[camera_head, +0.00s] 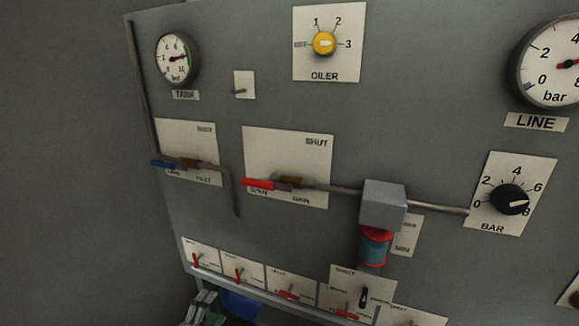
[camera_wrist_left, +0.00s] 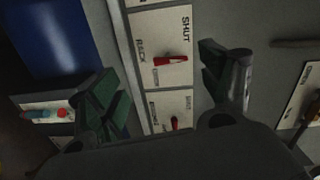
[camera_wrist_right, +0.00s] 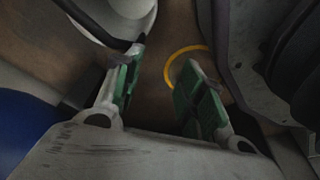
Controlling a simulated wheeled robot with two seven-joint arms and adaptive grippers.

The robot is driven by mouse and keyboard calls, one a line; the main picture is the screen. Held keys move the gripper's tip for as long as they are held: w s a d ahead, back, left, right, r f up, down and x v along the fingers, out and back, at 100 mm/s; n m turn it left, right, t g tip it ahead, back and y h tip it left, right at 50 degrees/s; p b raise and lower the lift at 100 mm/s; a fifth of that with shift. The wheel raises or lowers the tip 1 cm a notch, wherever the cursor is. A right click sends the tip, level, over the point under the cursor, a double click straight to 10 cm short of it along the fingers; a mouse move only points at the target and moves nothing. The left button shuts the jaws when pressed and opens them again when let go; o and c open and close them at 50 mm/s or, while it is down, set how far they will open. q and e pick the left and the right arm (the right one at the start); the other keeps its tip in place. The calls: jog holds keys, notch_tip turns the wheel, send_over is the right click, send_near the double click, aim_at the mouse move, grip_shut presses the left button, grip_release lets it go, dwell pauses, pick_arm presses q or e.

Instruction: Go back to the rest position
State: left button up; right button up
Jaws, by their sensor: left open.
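My left gripper (camera_head: 205,308) shows at the bottom edge of the head view, below the lower left corner of the grey panel (camera_head: 290,95). In the left wrist view my left gripper (camera_wrist_left: 165,88) is open, with its green-padded fingers wide apart and nothing between them but the panel behind. A red lever (camera_wrist_left: 170,60) on a white plate shows beyond the fingers, apart from them. My right gripper (camera_wrist_right: 158,85) shows only in the right wrist view. Its green-padded fingers are apart and empty, over a brown surface (camera_wrist_right: 165,40).
The panel carries a blue-handled valve (camera_head: 175,163), a red-handled valve (camera_head: 270,183), a yellow knob (camera_head: 324,43), a black knob (camera_head: 510,199) and a row of small red levers (camera_head: 240,275). A grey block with a blue-red cylinder (camera_head: 376,248) juts out. The left side looks free.

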pick_arm(q)
jog(key=s+a+f+n+g+y, duration=0.2)
jog(key=s+a+f+n+g, duration=0.15)
jog(key=f, duration=0.55)
jog(key=s+a+f+n+g+y, duration=0.25)
jog(key=a+f+n, duration=0.2)
jog(key=f, duration=0.45)
jog(key=s+a+f+n+g+y, duration=0.25)
jog(key=s+f+n, duration=0.2)
jog(key=f, duration=0.45)
jog(key=s+f+n+g, duration=0.3)
jog(key=s+f, duration=0.4)
jog(key=f, duration=0.1)
jog(key=s+d+f+n+g+h, duration=0.2)
jog(key=s+d+f+g, duration=0.1)
jog(key=s+d+f, duration=0.65)
jog(key=s+a+r+g+p, duration=0.1)
jog(key=s+r+p, duration=1.3)
jog(key=p, duration=1.2)
jog(key=shift+s+a+r, duration=0.15)
jog(key=shift+s+a, duration=0.25)
jog(key=shift+s, duration=1.35)
pick_arm(e)
jog(key=s+d+r, duration=0.1)
jog(key=s+r, duration=0.5)
jog(key=s, duration=0.3)
jog(key=s+d+r+g, duration=0.1)
jog(key=s+d+r, duration=0.1)
jog(key=s+r, duration=0.5)
jog(key=shift+s, duration=1.5)
